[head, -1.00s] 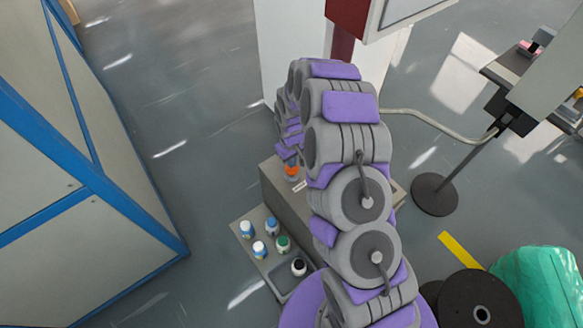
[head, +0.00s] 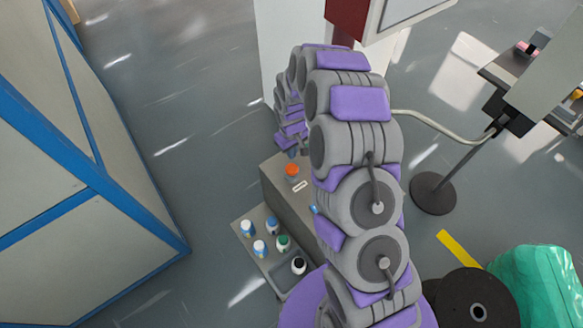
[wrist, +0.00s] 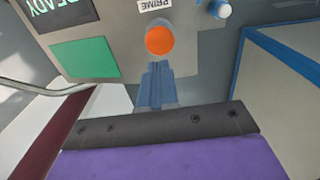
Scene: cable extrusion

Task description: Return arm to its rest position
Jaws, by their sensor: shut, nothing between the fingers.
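My arm (head: 356,140), grey with purple covers, arches up from my body and bends down at its far end. My gripper (wrist: 157,72) shows in the wrist view as blue fingers pressed together, with nothing between them. In the head view its tip is small, just behind the orange button (head: 292,169) on the grey box. The button also shows in the wrist view (wrist: 159,40), straight beyond the fingertips, under a "PRIME" label (wrist: 155,4). I cannot tell the exact gap between fingertips and button.
A tray (head: 240,222) of several small bottles stands left of the grey box (head: 285,200). A blue-framed cabinet (head: 110,200) stands at left. A stand (head: 433,193) with a hose (head: 440,126) is at right. A black spool (head: 472,300) and green bundle (head: 536,285) lie front right. Floor between cabinet and box is clear.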

